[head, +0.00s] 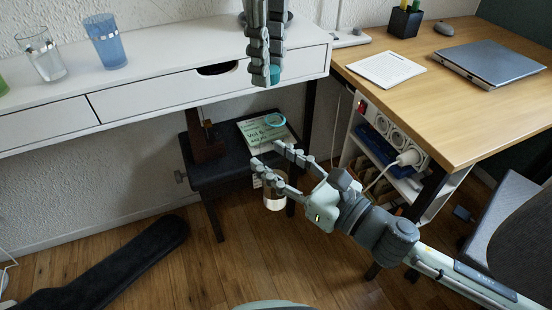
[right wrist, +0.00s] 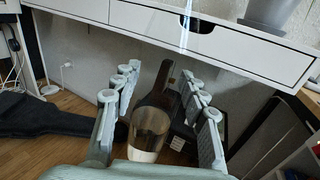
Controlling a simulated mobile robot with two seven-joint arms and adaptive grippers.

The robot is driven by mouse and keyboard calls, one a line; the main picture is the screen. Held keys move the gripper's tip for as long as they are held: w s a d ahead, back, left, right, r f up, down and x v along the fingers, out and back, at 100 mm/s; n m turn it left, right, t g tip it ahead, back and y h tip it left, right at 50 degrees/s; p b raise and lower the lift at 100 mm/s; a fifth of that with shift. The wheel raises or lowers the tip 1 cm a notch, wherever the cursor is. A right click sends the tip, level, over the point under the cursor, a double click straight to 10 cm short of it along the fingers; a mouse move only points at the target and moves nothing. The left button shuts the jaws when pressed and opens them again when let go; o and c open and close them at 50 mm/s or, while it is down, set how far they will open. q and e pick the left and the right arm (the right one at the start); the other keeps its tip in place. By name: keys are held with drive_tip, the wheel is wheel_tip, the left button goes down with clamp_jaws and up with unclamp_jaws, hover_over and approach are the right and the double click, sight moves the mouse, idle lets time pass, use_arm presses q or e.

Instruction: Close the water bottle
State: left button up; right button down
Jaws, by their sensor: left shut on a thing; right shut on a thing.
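The water bottle (head: 275,194) is clear, with a pale lower end and a teal ring (head: 275,120) at its top. It stands roughly upright between the fingers of my right gripper (head: 267,156), which is shut on it. In the right wrist view the clear bottle (right wrist: 150,130) shows between both fingers. My left gripper (head: 266,72) points down above the bottle and is shut on a small teal lid (head: 275,74). The lid is apart from the bottle, above its ring. Most of the lid is hidden by the fingers.
A white piano desk (head: 180,82) with glasses (head: 105,45) is behind, close to my left gripper. A black bench (head: 205,172) with sheet music is behind the bottle. A wooden desk (head: 470,95) with a laptop (head: 492,62) is at right. A black case (head: 120,262) lies on the floor.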

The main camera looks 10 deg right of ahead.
sight(276, 70)
use_arm(q)
drive_tip(key=shift+s+d+r+n, duration=0.25)
drive_tip(key=shift+d+r+n, duration=0.15)
drive_tip(key=shift+d+r, duration=0.1)
drive_tip(key=shift+f, duration=0.15)
drive_tip(key=shift+f, duration=1.9)
drive_tip(key=shift+f, duration=0.9)
drive_tip(key=shift+f, duration=0.6)
